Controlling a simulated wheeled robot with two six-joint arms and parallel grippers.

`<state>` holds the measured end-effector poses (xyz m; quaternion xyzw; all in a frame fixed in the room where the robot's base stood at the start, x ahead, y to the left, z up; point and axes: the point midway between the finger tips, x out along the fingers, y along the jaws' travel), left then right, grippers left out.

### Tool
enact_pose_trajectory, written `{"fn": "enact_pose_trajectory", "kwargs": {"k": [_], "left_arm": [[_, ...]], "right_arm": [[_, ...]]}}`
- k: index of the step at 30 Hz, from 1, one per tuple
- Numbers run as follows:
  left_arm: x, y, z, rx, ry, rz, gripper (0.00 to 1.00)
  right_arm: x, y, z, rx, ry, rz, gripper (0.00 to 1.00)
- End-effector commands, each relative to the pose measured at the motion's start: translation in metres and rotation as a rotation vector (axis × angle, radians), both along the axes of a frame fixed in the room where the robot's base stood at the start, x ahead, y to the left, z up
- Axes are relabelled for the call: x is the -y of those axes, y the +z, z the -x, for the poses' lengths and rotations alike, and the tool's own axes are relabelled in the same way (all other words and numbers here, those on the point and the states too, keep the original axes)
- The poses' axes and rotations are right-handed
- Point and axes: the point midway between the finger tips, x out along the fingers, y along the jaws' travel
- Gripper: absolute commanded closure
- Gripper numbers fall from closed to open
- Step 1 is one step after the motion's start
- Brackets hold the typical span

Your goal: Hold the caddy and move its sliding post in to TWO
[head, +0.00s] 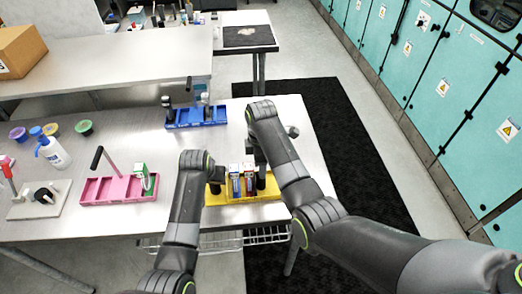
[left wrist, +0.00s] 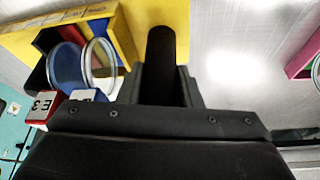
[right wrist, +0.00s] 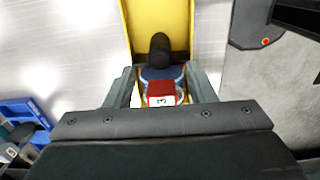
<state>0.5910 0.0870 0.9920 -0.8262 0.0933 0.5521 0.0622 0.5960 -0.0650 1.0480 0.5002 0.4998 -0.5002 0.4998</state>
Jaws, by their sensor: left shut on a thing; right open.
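A yellow caddy (head: 225,197) stands on the metal table, with upright modules (head: 236,184) in its middle. My left gripper (head: 215,183) is at its left end. In the left wrist view its fingers are shut on a black upright post (left wrist: 160,60) of the yellow caddy (left wrist: 172,12). My right gripper (head: 260,172) is over the right part of the caddy. In the right wrist view its open fingers straddle a black post (right wrist: 160,50) and a red module (right wrist: 161,92) marked 3. Whether they touch either is unclear. The caddy's floor is mostly hidden.
A blue caddy (head: 190,119) stands behind and a pink caddy (head: 100,191) to the left. A white bottle (head: 55,153), small bowls (head: 84,127) and a lever device (head: 40,198) are at the far left. The table's right edge is close to the yellow caddy.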

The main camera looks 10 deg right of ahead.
Motion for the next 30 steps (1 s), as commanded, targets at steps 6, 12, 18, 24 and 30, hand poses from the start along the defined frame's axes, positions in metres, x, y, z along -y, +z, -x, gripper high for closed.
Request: {"fn": "enact_pose_trajectory", "kwargs": {"k": [6,12,18,24,30], "left_arm": [[0.0,-0.001,0.0,-0.001,0.001,0.001,1.0],[0.0,-0.001,0.0,-0.001,0.001,0.001,1.0],[0.0,0.0,0.0,-0.001,0.0,0.001,1.0],[0.0,0.0,0.0,-0.001,0.0,0.001,1.0],[0.0,0.0,0.0,-0.001,0.0,0.001,1.0]], "right_arm": [[-0.001,0.045,-0.001,0.003,0.001,-0.001,0.5],[0.0,0.063,0.0,0.0,0.0,0.0,0.5],[0.0,0.066,0.0,0.0,0.0,0.0,0.5],[0.0,0.065,0.0,0.0,-0.005,-0.002,0.62],[0.007,0.058,0.0,-0.004,-0.134,-0.033,0.88]]}}
